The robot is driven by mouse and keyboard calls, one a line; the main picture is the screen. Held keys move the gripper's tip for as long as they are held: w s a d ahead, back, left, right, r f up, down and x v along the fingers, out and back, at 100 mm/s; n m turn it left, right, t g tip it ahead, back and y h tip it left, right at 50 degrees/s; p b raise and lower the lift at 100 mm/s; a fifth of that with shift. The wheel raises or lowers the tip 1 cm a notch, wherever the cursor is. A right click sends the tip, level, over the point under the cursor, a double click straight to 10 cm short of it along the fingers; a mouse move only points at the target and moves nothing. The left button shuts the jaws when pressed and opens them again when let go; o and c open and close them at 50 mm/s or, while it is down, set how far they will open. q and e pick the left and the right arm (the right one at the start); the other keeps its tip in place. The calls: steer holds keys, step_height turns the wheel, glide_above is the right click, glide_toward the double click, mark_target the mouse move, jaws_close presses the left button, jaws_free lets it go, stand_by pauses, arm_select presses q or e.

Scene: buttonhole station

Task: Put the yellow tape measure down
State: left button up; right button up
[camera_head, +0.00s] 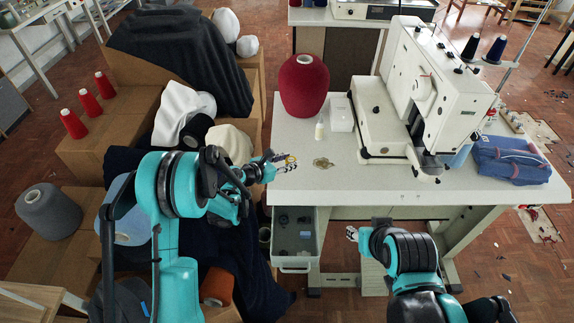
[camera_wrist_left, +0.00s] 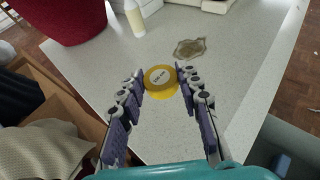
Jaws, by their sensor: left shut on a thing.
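The yellow tape measure (camera_wrist_left: 161,79) is round with a white label on top. In the left wrist view it sits between the fingertips of my left gripper (camera_wrist_left: 160,85), which is shut on it over the table's pale top. In the head view my left gripper (camera_head: 283,163) reaches over the table's left front corner, and the tape measure (camera_head: 291,159) shows as a small yellow patch at its tips. I cannot tell whether it touches the table. My right gripper (camera_head: 352,233) is in front of the table, below its top; its fingers are too small to read.
The table (camera_head: 300,184) carries a red yarn cone (camera_head: 303,88), a small bottle (camera_head: 319,128), a white box (camera_head: 341,114), a brownish flat piece (camera_head: 324,163), a sewing machine (camera_head: 428,85) and folded denim (camera_head: 510,160). An open drawer (camera_head: 296,265) hangs below. The front middle is clear.

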arm_select(q)
steer(key=d+r+p, duration=0.3)
steer(key=d+r, duration=0.3)
steer(key=d, duration=0.5)
steer(key=s+a+r+n+t+y, duration=0.1)
steer(key=s+a+r+n+y, duration=0.1)
steer(key=s+a, duration=0.3)
steer(key=s+a+r+n+t+y, duration=0.1)
steer(key=s+a+r, duration=0.4)
steer(key=a, duration=0.8)
steer(key=s+a+r+n+t+y, duration=0.1)
steer(key=s+a, duration=0.4)
steer(key=a, duration=0.5)
step_height(320, 180, up, 3)
steer(key=shift+s+f+n+y, duration=0.2)
steer(key=shift+s+n+y, duration=0.2)
steer(key=shift+n+y, duration=0.4)
